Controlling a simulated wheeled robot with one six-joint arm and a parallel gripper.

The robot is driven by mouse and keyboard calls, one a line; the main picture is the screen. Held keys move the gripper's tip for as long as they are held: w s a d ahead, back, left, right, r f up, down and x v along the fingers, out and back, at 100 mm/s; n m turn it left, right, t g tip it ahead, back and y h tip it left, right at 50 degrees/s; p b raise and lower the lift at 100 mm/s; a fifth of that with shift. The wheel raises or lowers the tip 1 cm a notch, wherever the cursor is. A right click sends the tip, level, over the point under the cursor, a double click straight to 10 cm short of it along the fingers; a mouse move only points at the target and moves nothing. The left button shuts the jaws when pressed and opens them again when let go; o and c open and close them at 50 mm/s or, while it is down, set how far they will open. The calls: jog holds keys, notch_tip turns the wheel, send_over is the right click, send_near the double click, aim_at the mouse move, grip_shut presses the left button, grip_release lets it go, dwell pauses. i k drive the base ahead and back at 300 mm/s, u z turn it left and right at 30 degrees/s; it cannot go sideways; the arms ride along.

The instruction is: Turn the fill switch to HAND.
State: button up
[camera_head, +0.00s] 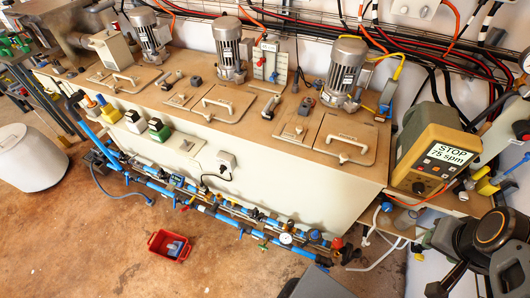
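I cannot make out which part is the fill switch; no HAND label is readable in this view. Three small boxes with coloured tops are on the front of the long cream tank (270,180): a green-topped box (159,129), a white-topped box (134,121) and a yellow-topped box (108,109). A grey and yellow controller (430,150) at the right reads "STOP 75 spm" and has a dark knob (418,187) below the display. My gripper (437,263) is at the lower right. Its two grey fingertips appear apart, with nothing visible between them. It is apart from the boxes.
Blue pipework (215,205) runs low along the tank front. A red bin (169,246) stands on the floor. A white drum (30,158) is at the left. Three motors (344,72) stand on the tank top. Cables cross the wall and right side. The floor's middle is mostly clear.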

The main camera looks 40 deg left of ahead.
aim_at(222, 169)
jog(key=u, duration=4.6)
jog(key=i, duration=0.7)
jog(key=z, duration=1.55)
